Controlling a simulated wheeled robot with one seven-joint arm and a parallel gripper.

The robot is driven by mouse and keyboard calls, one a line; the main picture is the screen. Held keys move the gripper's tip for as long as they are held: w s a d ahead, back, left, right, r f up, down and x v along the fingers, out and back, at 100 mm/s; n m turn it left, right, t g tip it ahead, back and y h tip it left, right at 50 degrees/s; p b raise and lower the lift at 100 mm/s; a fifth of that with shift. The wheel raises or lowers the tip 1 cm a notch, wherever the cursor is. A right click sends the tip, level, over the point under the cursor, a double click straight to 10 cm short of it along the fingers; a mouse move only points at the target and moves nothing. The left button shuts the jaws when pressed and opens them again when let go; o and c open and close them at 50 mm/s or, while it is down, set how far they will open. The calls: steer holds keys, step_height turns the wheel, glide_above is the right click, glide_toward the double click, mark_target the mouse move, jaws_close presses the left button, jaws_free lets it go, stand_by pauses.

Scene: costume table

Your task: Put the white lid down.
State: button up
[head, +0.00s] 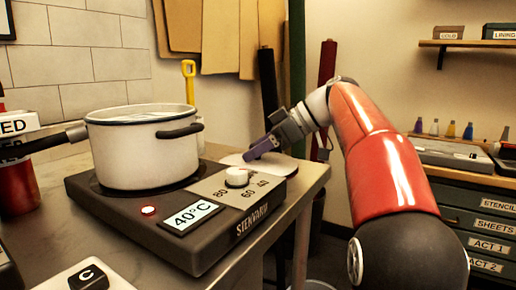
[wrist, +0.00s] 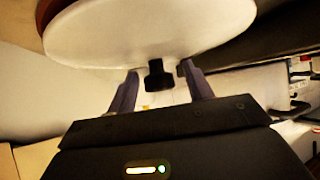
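The white lid (head: 283,166) lies flat, apparently on the metal table behind the right end of the hot plate, near the table's edge. In the wrist view the lid (wrist: 150,30) fills the top, with its black knob (wrist: 158,78) pointing towards my gripper. My gripper (head: 251,154) is low over the lid in the head view. Its two purple fingers stand apart on either side of the knob in the wrist view (wrist: 160,80), with a visible gap on each side. The knob is hidden behind my gripper in the head view.
A white pot (head: 140,150) stands uncovered on the dark hot plate (head: 150,228), whose red light glows beside a 40°C display. The pot's long handle reaches left over a red bottle (head: 18,188). A drawer cabinet (head: 480,222) stands at right. Fabric rolls lean behind.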

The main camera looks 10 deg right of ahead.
steer(key=shift+r, duration=0.1)
steer(key=shift+r+p, duration=0.4)
steer(key=shift+p, duration=0.05)
steer(key=p+v, duration=0.2)
steer(key=v, duration=1)
